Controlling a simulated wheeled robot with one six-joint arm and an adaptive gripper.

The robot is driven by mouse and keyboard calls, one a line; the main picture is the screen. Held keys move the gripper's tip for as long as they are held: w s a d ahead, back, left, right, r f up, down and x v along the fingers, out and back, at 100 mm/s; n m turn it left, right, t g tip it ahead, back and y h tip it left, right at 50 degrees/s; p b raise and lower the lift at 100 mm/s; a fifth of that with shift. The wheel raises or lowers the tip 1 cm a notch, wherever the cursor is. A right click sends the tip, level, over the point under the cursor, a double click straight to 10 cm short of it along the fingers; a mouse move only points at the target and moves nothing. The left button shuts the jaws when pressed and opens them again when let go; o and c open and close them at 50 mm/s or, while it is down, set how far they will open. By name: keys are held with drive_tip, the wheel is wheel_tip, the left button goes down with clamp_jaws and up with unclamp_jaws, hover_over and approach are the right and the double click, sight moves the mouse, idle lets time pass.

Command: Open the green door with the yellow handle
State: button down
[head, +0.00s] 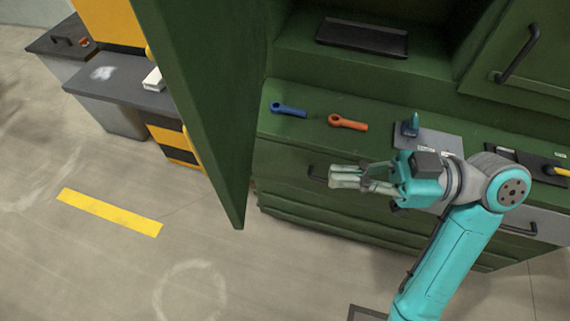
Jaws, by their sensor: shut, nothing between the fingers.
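A tall green door (205,95) stands swung out from the green cabinet, and its inner face is toward me. The cabinet compartment to its right is open to view. My gripper (338,177) is shut and empty. It points left in front of the cabinet's drawer fronts, to the right of the door's lower corner and apart from the door.
A blue tool (288,110), an orange tool (348,122) and a grey plate (428,139) lie on the green counter. A black tray (362,37) is on the shelf above. A yellow floor stripe (109,212) crosses clear floor at left.

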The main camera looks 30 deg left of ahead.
sight(230, 172)
drive_tip(key=x, duration=1.3)
drive_tip(key=shift+s+a, duration=0.2)
drive_tip(key=shift+a, duration=0.2)
drive_tip(key=s+a+m+t, duration=0.1)
drive_tip(key=s+a, duration=0.2)
drive_tip(key=a, duration=0.5)
drive_tip(key=s+a+m+t+y, duration=0.1)
drive_tip(key=s+a, duration=0.3)
drive_tip(key=a, duration=0.4)
drive_tip(key=shift+a+t+y, duration=0.2)
drive_tip(key=shift+t+y, duration=0.1)
drive_tip(key=shift+t, duration=0.4)
drive_tip(key=shift+d, duration=0.1)
drive_tip(key=v, duration=1.1)
drive_tip(key=shift+d, duration=0.35)
drive_tip(key=shift+w, duration=0.2)
